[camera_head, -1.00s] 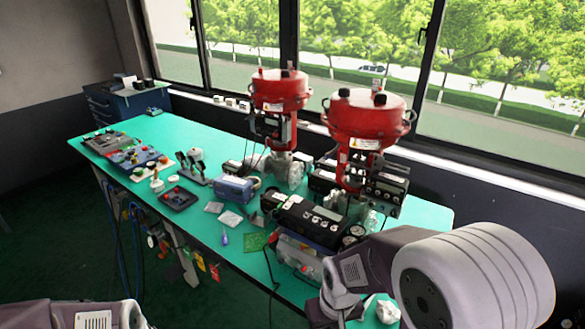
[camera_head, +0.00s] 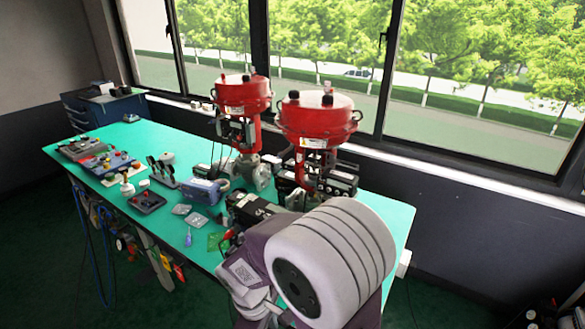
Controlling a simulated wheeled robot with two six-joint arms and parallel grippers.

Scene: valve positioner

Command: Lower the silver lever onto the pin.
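Two red valve actuators stand on the teal table, a left one (camera_head: 242,95) and a larger right one (camera_head: 318,118). A dark positioner unit (camera_head: 330,181) is attached at the right valve, below its red head. The silver lever and the pin are too small or hidden to make out. My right arm reaches in from the bottom right, and its large pale joint covers the table's right front part and some of the devices there. My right gripper does not show. My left gripper is out of view.
The teal table (camera_head: 165,238) has free strips along its front left. A blue-grey box (camera_head: 203,190), a black device (camera_head: 250,207), a dark tray (camera_head: 147,201) and several panels (camera_head: 95,158) lie on it. A blue cabinet (camera_head: 105,107) stands behind its far left end. Windows line the back.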

